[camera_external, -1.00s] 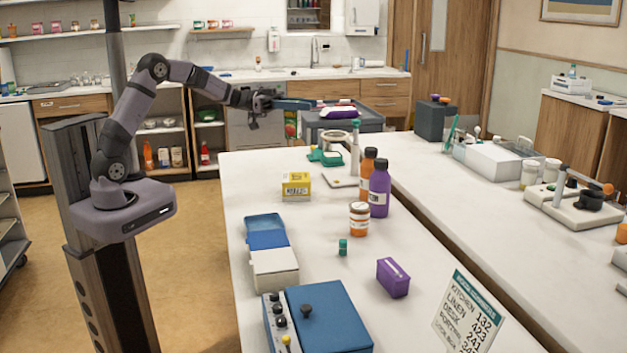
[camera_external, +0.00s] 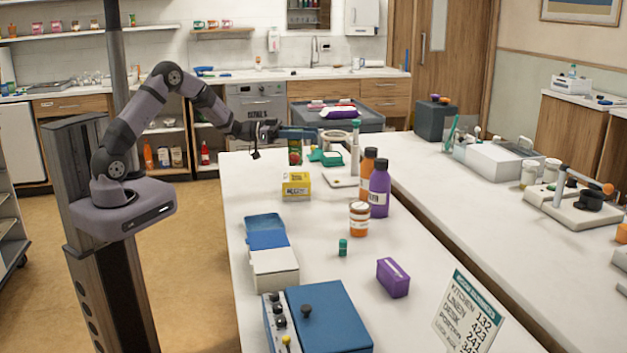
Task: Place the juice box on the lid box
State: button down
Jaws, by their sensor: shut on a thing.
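My gripper (camera_external: 297,133) is above the far left part of the white table. It is shut on the juice box (camera_external: 294,157), a small red and green carton that hangs below the fingers behind the yellow box. Only part of the carton shows, and I cannot tell whether it touches the table. The lid box (camera_external: 274,268), a whitish box with a blue lid (camera_external: 265,229) swung open to the far side, stands nearer the camera on the table's left. The gripper is well beyond it.
The yellow box (camera_external: 296,186) stands between the carton and the lid box. A green item (camera_external: 326,157), a stand, an orange bottle (camera_external: 369,163), a purple bottle (camera_external: 380,190) and a pill bottle (camera_external: 359,219) are to the right. A blue-topped device (camera_external: 328,318) is in front.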

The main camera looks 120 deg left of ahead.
jog(key=shift+f, duration=2)
jog(key=shift+f, duration=0.2)
jog(key=c, duration=1.3)
grip_release()
jog(key=shift+c, duration=0.2)
jog(key=b+v, duration=0.2)
jog(key=v, duration=1)
jog(key=shift+r, duration=0.15)
